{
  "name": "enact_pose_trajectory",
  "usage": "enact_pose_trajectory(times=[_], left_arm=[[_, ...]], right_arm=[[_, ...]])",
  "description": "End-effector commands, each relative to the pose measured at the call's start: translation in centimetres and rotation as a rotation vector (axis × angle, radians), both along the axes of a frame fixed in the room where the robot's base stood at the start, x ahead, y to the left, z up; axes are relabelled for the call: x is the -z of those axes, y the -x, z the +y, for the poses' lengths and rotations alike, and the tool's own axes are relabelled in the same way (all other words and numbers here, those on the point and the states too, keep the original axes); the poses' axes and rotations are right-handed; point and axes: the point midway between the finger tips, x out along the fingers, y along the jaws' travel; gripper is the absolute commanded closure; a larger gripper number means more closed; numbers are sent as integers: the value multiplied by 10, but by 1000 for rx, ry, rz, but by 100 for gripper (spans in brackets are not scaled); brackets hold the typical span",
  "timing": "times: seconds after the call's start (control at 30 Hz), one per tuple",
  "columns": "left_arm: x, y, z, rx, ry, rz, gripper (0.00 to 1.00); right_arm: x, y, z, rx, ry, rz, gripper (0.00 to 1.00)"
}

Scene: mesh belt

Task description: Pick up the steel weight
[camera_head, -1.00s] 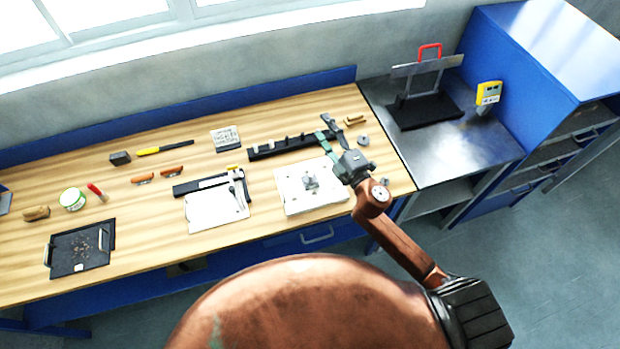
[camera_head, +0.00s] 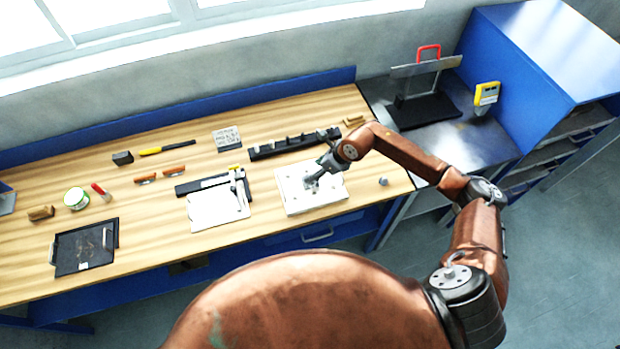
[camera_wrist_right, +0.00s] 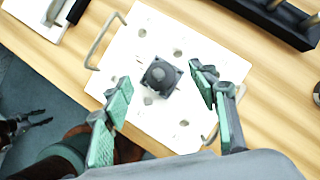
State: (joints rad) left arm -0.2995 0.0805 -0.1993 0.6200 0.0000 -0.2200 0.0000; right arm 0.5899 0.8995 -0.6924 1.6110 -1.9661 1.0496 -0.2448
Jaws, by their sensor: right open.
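The steel weight looks like a dark grey block with a rounded top (camera_wrist_right: 160,77). It sits near the middle of a white board with several holes (camera_wrist_right: 135,40), and in the head view (camera_head: 310,182) my gripper partly covers it. My right gripper (camera_wrist_right: 163,92) is open above the board, its green-padded fingers apart on either side of the block in the wrist view. In the head view my right gripper (camera_head: 318,175) reaches in from the right. A dark, claw-like part, perhaps my left gripper (camera_wrist_right: 27,124), shows small at the left of the wrist view; its jaws are unclear.
Wire handles (camera_wrist_right: 107,38) rise at the board's edges. A black rack (camera_head: 285,146) lies behind the board, and a clamp-like tool with a white sheet (camera_head: 218,208) lies to its left. A small grey piece (camera_head: 383,181) sits to its right. The table front is clear.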

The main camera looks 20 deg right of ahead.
Motion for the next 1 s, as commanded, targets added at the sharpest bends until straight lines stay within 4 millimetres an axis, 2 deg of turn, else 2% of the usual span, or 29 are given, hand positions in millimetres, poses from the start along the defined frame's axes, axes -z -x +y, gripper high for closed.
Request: enact_pose_trajectory(times=[0.2, 0.33, 0.63, 1.0], left_arm=[[-18, 0, 0, 1, 0, 0, 60], [-19, 0, 0, 1, 0, 0, 60], [-19, 1, -1, 1, 1, 1, 60], [-19, 0, -1, 1, 1, 0, 60]], right_arm=[[27, -2, 9, 1, -3, 4, 47], [42, -8, 15, 1, -4, 2, 47], [47, -10, 16, 0, -4, 0, 47], [47, -10, 16, 0, -4, 0, 71]])
